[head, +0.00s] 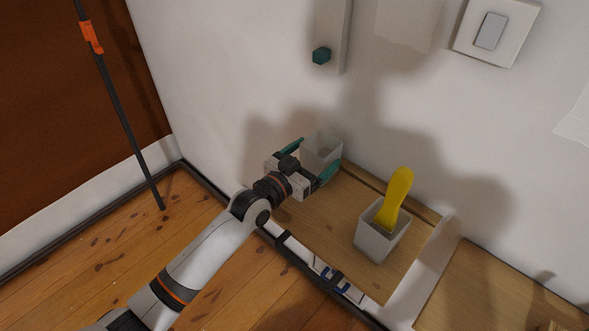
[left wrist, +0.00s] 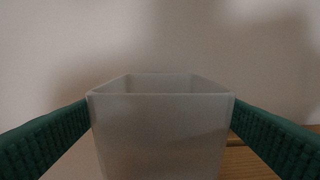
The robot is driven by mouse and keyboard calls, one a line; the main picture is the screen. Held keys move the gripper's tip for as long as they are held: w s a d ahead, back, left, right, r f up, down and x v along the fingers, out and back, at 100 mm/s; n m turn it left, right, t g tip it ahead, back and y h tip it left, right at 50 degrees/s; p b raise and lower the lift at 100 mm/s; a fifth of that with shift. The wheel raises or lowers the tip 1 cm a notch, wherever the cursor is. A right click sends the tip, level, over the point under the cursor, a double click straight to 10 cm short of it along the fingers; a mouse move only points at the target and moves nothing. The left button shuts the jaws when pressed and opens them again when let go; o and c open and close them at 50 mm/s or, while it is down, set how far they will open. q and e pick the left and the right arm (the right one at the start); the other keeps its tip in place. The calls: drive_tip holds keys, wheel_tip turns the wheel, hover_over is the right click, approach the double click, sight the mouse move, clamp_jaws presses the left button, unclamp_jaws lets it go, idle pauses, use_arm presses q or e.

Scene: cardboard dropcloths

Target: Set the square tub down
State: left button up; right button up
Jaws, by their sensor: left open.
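A pale translucent square tub (head: 322,146) is at the back left of the wooden shelf (head: 322,222), near the wall. My left gripper (head: 316,158) is open, with one teal finger on each side of the tub. The left wrist view shows the tub (left wrist: 160,135) upright between the two fingers, its open rim facing up. No contents show in it. Its base is hidden, so I cannot tell whether it rests on the shelf. My right gripper is not in view.
A grey tub (head: 377,243) holding a yellow-handled tool (head: 397,196) stands on the shelf to the right. Clips (head: 333,276) sit on the shelf's front edge. A second wooden surface (head: 490,295) lies beyond a pale divider. The wall carries a switch (head: 490,31).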

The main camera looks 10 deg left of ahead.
use_arm(q)
drive_tip(key=v, duration=0.9)
idle(0.6)
